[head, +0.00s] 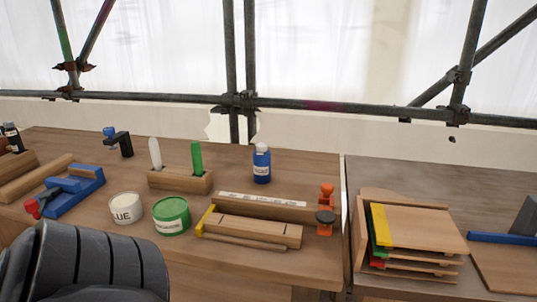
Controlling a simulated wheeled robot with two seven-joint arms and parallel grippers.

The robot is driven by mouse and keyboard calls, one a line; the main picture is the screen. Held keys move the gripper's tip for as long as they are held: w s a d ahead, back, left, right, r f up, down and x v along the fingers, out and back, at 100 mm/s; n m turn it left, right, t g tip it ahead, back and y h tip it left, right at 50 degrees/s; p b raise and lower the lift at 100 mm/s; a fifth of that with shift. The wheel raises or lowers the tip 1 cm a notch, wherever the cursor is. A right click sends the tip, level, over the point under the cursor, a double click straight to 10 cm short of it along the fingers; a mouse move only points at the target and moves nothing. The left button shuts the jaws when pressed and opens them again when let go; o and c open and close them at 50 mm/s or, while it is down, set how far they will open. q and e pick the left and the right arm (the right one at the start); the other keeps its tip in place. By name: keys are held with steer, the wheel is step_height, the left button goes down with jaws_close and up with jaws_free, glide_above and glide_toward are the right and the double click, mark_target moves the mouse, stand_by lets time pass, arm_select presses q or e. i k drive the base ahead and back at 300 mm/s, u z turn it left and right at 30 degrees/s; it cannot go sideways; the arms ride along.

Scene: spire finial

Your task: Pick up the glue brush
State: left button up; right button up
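Two upright handles stand in a wooden block (170,181) on the bench, a white one (155,153) and a green one (197,158). Either may be the glue brush, but their lower ends are hidden in the block, so I cannot tell which. A white tub (123,215) marked with letters ending in "LUE" stands in front of the block, with a green tub (171,222) to its right. Neither of my grippers is in view.
A blue bottle (261,167) stands behind a long wooden piece (262,207). An orange clamp (326,210) stands at its right end. A blue tool (72,190) lies at left. Coloured boards (420,226) are stacked at right. A dark padded shape (85,265) covers the lower left.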

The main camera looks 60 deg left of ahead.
mark_target(153, 144)
steer(key=z, duration=1.55)
steer(key=k, duration=2.6)
steer(key=u, duration=1.35)
